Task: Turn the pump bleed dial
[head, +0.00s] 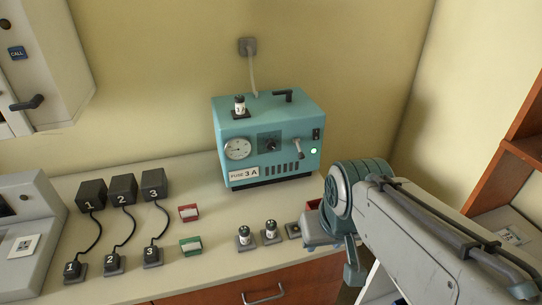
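The teal pump box (268,171) stands on the bench against the wall. A black dial (270,145) on a dark square plate sits in the middle of its front. It appears to be the bleed dial, but its markings are too small to read. A round white gauge (238,149) is left of it and a lever (297,147) right of it. My gripper (326,242) is low and right of the pump, over the bench's front edge, apart from the dial. My own arm partly hides it, so its opening does not show.
A green light (313,150) glows on the pump; a "FUSE 3 A" label (244,173) is below the gauge. Small canisters (270,231) stand near the bench front. Numbered black blocks (122,189) with cables are at left.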

